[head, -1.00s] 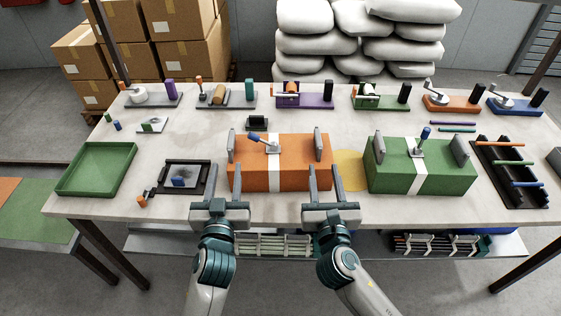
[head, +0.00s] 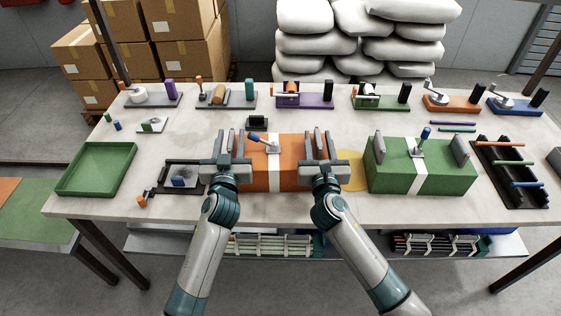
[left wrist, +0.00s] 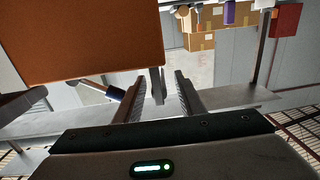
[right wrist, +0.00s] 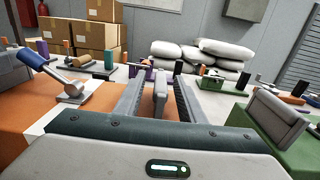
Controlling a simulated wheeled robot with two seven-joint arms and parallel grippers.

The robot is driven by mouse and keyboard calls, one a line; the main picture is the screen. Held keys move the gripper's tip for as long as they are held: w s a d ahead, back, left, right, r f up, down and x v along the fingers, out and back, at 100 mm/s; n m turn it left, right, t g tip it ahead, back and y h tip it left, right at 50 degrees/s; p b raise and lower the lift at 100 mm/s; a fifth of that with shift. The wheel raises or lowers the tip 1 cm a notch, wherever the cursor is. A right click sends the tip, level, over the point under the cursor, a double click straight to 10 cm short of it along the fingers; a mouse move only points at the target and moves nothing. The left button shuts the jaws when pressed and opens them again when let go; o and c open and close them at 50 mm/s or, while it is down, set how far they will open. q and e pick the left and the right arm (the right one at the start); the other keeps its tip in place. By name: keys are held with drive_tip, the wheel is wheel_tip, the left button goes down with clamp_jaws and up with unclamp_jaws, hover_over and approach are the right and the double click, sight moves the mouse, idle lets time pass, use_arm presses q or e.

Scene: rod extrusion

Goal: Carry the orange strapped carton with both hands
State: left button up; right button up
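The orange carton (head: 288,177) with a white strap (head: 273,172) sits on the table. A lever with a blue handle (head: 256,137) is on its top, and a grey upright plate stands at each end. My left gripper (head: 230,143) is at the left plate; in the left wrist view the plate (left wrist: 157,85) stands between its spread fingers with gaps beside it. My right gripper (head: 319,145) is at the right plate; in the right wrist view that plate (right wrist: 160,92) is between its spread fingers, apart from at least one. The grippers hide much of the carton's ends.
A green strapped carton (head: 390,179) stands close to the right, with a yellow disc (head: 350,166) between. A black frame (head: 170,190) lies to the left beside a green tray (head: 95,170). Several fixtures line the table's back.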

use_arm(q)
clamp_jaws()
use_arm(e)
clamp_jaws()
use_arm(q)
drive_tip(key=shift+r, duration=0.15)
use_arm(e)
drive_tip(key=shift+r, duration=0.15)
